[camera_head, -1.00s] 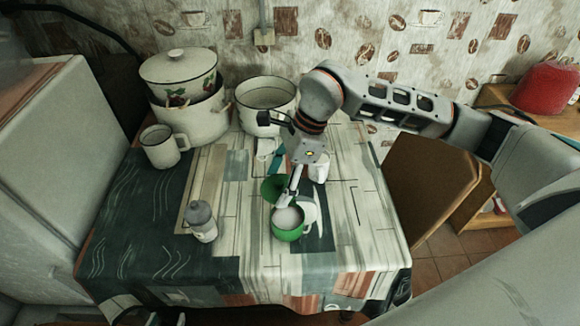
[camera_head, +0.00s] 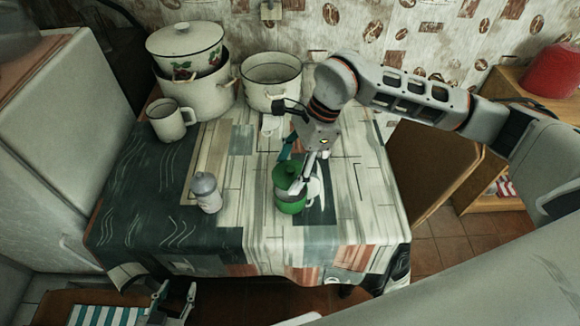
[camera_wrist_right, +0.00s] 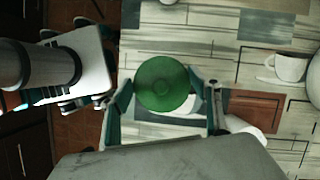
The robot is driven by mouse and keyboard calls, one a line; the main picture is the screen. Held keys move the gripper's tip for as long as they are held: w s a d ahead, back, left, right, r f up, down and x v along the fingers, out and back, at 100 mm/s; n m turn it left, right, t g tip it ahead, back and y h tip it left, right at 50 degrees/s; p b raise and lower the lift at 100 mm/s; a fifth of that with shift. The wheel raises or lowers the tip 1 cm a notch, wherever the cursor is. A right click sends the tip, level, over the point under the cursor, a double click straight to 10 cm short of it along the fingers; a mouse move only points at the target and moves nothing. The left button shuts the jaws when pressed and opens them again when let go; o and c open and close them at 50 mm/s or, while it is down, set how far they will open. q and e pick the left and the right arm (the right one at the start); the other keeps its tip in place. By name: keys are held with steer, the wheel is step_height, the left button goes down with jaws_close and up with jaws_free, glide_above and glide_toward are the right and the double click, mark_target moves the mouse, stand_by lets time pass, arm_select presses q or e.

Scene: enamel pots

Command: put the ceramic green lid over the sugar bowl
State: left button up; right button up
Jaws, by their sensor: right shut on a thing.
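The ceramic green lid (camera_head: 287,173) is over the green sugar bowl (camera_head: 290,205) near the table's front middle. The lid looks roughly level and hides the bowl's opening; I cannot tell whether it rests fully on the rim. My right gripper (camera_head: 295,170) reaches down from above and is shut on the lid. In the right wrist view the round lid (camera_wrist_right: 166,84) sits between the fingers (camera_wrist_right: 165,105) and hides the bowl. My left gripper (camera_head: 177,292) is low at the front left, off the table, with its fingers apart and empty.
A white mug (camera_head: 168,122), stacked pots (camera_head: 197,97) and an open pot (camera_head: 270,75) stand at the back. The left front tablecloth (camera_head: 140,215) is clear.

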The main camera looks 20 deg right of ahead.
steer(key=shift+f+b, duration=1.45)
steer(key=shift+f, duration=1.15)
steer(key=o, duration=1.2)
steer(key=o, duration=0.4)
steer(key=shift+o, duration=0.2)
